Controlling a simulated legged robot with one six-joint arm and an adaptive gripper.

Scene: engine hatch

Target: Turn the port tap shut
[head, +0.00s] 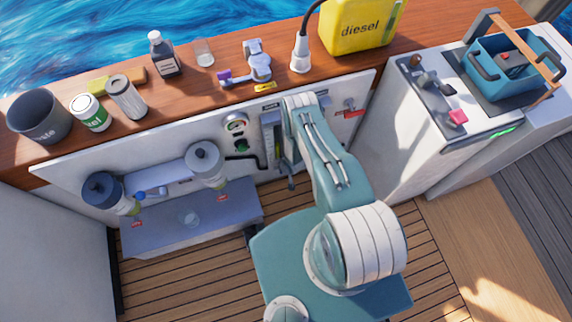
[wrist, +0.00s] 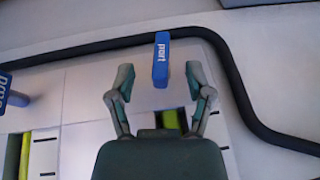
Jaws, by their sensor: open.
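The port tap (wrist: 161,60) is a blue lever with white "port" lettering, in the upper middle of the wrist view. It points up and down in that picture. My gripper (wrist: 158,82) is open, with one finger on each side of the lever's lower part in the picture. I see gaps between the lever and both fingers, and the gripper holds nothing. In the head view my arm reaches to the white panel and hides the gripper and the port tap.
A black hose (wrist: 237,75) curves past the tap on the right. A second blue lever (wrist: 12,92) is cut off at the left. The head view shows two filters (head: 206,165) above a grey tray (head: 190,218), and a diesel can (head: 357,27) on the wooden counter (head: 225,62).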

